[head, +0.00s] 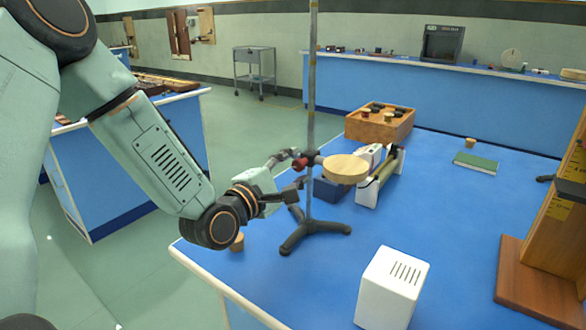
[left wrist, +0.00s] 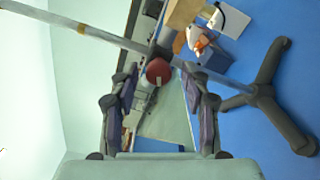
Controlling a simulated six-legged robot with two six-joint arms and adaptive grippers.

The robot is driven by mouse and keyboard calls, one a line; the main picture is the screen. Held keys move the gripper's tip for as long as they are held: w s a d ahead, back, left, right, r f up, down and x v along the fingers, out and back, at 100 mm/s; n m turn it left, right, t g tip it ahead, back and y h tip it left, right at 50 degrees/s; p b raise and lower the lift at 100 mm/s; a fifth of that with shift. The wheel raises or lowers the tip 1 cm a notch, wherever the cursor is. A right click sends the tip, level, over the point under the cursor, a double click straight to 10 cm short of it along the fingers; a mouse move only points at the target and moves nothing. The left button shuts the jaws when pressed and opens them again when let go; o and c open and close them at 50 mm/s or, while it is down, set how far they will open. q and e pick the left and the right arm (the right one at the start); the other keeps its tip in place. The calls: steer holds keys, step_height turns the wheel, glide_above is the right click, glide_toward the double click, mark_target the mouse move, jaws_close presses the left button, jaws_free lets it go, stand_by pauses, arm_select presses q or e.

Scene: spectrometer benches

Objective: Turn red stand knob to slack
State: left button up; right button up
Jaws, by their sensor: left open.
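The red stand knob (head: 301,164) sits on the clamp of a metal stand, beside its upright rod (head: 312,90). The stand's dark tripod base (head: 313,236) rests on the blue bench. A round wooden disc (head: 346,168) is carried to the right of the rod. My left gripper (head: 291,173) is open, coming from the left at the knob's height. In the left wrist view the red knob (left wrist: 158,70) appears between the two fingertips, with a gap on both sides. Contact is not visible. My right gripper is not in view.
A white box (head: 392,287) stands at the front of the bench. Behind the stand are a white-ended device with a roller (head: 380,178) and a wooden tray (head: 380,125). A wooden frame (head: 545,270) stands at right. A small cork-like piece (head: 237,243) is below my left gripper.

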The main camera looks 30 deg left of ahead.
mark_target(294, 166)
arm_select(q)
steer(key=shift+s, duration=0.2)
steer(key=shift+s+a, duration=0.2)
steer(key=shift+s, duration=0.65)
steer(key=shift+s+a, duration=0.2)
steer(key=shift+s, duration=0.6)
steer(key=s, duration=0.3)
steer(key=shift+s+a, duration=0.2)
steer(key=shift+s, duration=0.15)
steer(key=shift+s, duration=0.15)
steer(key=shift+s+d, duration=0.1)
